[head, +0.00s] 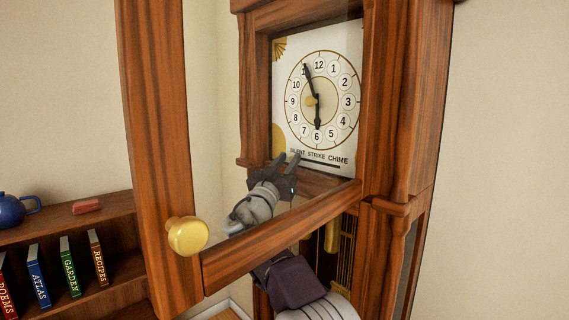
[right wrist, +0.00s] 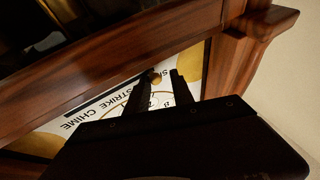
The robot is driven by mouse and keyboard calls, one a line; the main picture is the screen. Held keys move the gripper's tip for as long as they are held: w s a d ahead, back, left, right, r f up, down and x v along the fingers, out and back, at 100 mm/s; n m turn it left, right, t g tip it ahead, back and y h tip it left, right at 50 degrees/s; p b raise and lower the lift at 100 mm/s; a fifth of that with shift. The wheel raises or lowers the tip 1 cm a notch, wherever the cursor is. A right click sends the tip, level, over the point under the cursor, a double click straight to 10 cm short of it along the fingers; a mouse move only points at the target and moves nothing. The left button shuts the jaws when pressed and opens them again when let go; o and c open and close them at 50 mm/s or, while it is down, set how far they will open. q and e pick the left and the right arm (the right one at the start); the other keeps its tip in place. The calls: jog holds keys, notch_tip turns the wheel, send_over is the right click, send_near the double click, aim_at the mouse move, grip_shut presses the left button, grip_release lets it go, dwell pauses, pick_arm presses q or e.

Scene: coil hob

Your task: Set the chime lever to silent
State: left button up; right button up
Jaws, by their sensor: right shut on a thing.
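The clock's white dial plate (head: 345,120) carries the words SILENT, STRIKE and CHIME along its lower edge, with a dark slot (head: 322,164) beneath them. My right gripper (head: 289,158) is at the left end of that slot, by the word SILENT. In the right wrist view its two dark fingers (right wrist: 163,88) reach to the dial, shut on the chime lever, whose small dark knob (right wrist: 153,77) shows partly between them. In the head view the fingers hide the lever. My left gripper is not in view.
The clock's wooden door (head: 280,235) stands open, its lower rail crossing in front of my right arm. A brass knob (head: 188,236) sits on its left upright. A shelf (head: 100,205) with books and a blue teapot (head: 14,209) stands at left.

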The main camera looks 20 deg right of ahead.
jog(key=shift+f, duration=0.1)
jog(key=shift+a+f, duration=0.2)
jog(key=b+v, duration=0.5)
jog(key=v, duration=0.3)
jog(key=shift+s+a+r, duration=0.15)
jog(key=shift+s+a, duration=0.05)
